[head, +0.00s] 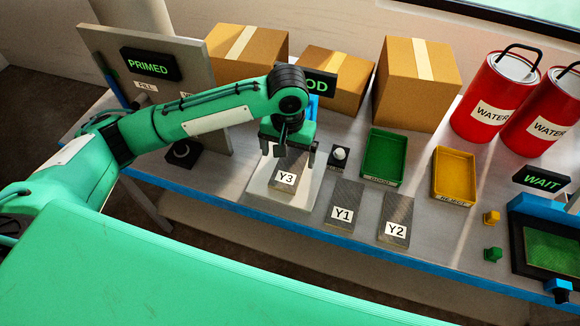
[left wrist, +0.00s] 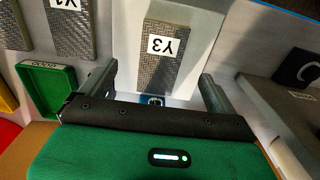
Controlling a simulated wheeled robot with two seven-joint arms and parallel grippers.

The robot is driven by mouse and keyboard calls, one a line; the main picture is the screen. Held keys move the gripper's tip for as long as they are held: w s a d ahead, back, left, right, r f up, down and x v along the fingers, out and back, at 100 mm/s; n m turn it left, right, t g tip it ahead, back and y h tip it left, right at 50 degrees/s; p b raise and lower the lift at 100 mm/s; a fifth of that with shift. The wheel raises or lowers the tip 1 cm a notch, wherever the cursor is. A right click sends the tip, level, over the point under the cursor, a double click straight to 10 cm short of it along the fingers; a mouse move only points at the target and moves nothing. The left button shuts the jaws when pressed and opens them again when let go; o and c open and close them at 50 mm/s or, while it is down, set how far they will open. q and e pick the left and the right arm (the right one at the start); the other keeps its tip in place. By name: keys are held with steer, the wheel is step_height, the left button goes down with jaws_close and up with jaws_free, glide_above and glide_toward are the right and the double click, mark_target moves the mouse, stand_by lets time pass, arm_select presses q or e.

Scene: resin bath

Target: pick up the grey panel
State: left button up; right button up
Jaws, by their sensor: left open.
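Three grey woven panels lie on the bench. Panel Y3 (head: 283,184) lies on a white plate (head: 300,195) and also shows in the left wrist view (left wrist: 158,70). Panel Y1 (head: 345,201) and panel Y2 (head: 396,231) lie to its right, on the bench top. My left gripper (head: 288,153) is open and empty above the rear part of Y3. In the left wrist view its fingers (left wrist: 157,88) are spread wider than Y3, one towards each side. Whether they touch anything cannot be told. My right gripper is in neither view.
A green tray (head: 364,158), a yellow tray (head: 474,178) and a dark block with a white knob (head: 338,165) stand right of the gripper. Cardboard boxes (head: 420,90) and red water cans (head: 485,100) stand behind. A grey upright board (head: 190,75) rises at left.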

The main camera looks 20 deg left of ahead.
mark_target(287, 175)
arm_select(q)
step_height(287, 175, down, 3)
steer(key=shift+a+f+p, duration=0.15)
steer(key=shift+f+p, duration=0.2)
steer(key=shift+f, duration=1)
steer(key=shift+a+f+p, duration=0.1)
steer(key=shift+f+p, duration=0.2)
steer(key=shift+f, duration=1)
steer(key=c, duration=1.2)
steer(key=shift+r, duration=0.1)
